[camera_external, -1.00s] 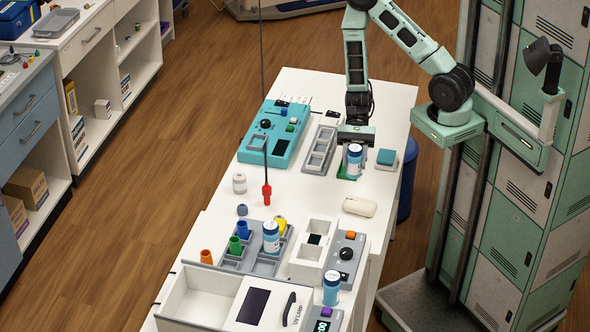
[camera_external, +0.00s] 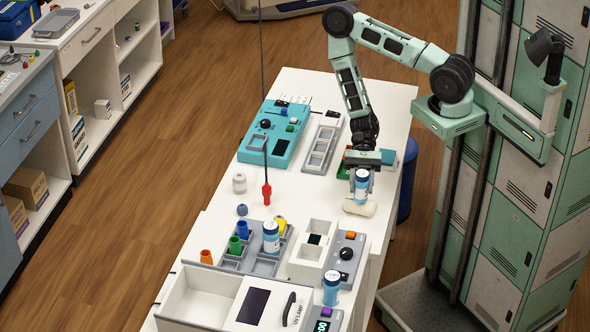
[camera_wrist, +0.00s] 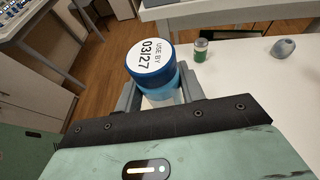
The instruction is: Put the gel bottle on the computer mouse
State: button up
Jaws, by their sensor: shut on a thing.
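My gripper (camera_external: 362,177) is shut on the gel bottle (camera_external: 362,188), a small upright bottle with a blue cap and a white label. In the wrist view the bottle (camera_wrist: 160,75) sits between my fingers, and its lid reads "USE BY 03/27". The cream computer mouse (camera_external: 360,208) lies on the white table. The bottle is over the mouse's far side in the external view and covers part of it. I cannot tell whether the two touch. The mouse is not visible in the wrist view.
Similar blue-capped bottles stand in a grey tray (camera_external: 258,268) and on the near end (camera_external: 331,290). A grey device with a black knob (camera_external: 347,253) stands in front of the mouse. A teal-topped block (camera_external: 388,157) is behind.

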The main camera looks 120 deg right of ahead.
jog(key=shift+f, duration=0.4)
jog(key=shift+f, duration=0.1)
jog(key=shift+f, duration=0.15)
jog(key=o, duration=1)
jog(key=shift+o, duration=0.2)
jog(key=shift+r, duration=0.2)
